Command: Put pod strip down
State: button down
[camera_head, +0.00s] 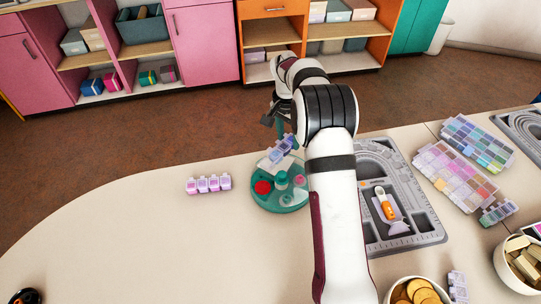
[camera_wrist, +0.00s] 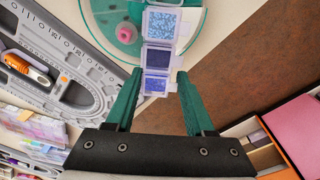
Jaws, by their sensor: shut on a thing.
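The held pod strip (camera_wrist: 159,57) is a row of clear-lidded pods with blue and dark blue beads, set between the green fingers of my gripper (camera_wrist: 159,76). In the head view the strip (camera_head: 284,147) hangs tilted near the far edge of the round green tray (camera_head: 264,200), and my gripper (camera_head: 279,128) is above it, partly hidden by my arm. I cannot tell whether the strip touches the tray. Another pod strip (camera_head: 208,184), pink and lilac, lies on the table left of the tray.
A grey bead board (camera_head: 425,219) with an orange-handled tool (camera_head: 385,204) lies right of my arm. Bead boxes (camera_head: 452,176), further pod strips (camera_head: 498,212) and bowls (camera_head: 415,289) fill the right side. The table's left part is mostly clear. Shelves stand beyond the far edge.

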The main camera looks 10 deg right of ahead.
jog(key=shift+s+a+r, duration=0.1)
jog(key=shift+s+a, duration=0.15)
jog(key=shift+s, duration=0.05)
jog(key=s+a+r+m+y, duration=0.1)
jog(key=s+a+m, duration=0.25)
jog(key=s, duration=0.35)
jog(key=s+a+r+m, duration=0.1)
jog(key=s+a+m, duration=0.25)
jog(key=s, duration=0.45)
send_over(232, 216)
jog(key=shift+g, duration=0.3)
notch_tip(232, 216, down, 7)
jog(key=shift+d+f, duration=0.1)
jog(key=shift+f, duration=0.1)
notch_tip(232, 216, down, 4)
jog(key=shift+f, duration=0.1)
jog(key=shift+f, duration=0.1)
jog(key=shift+c, duration=1.3)
grip_release()
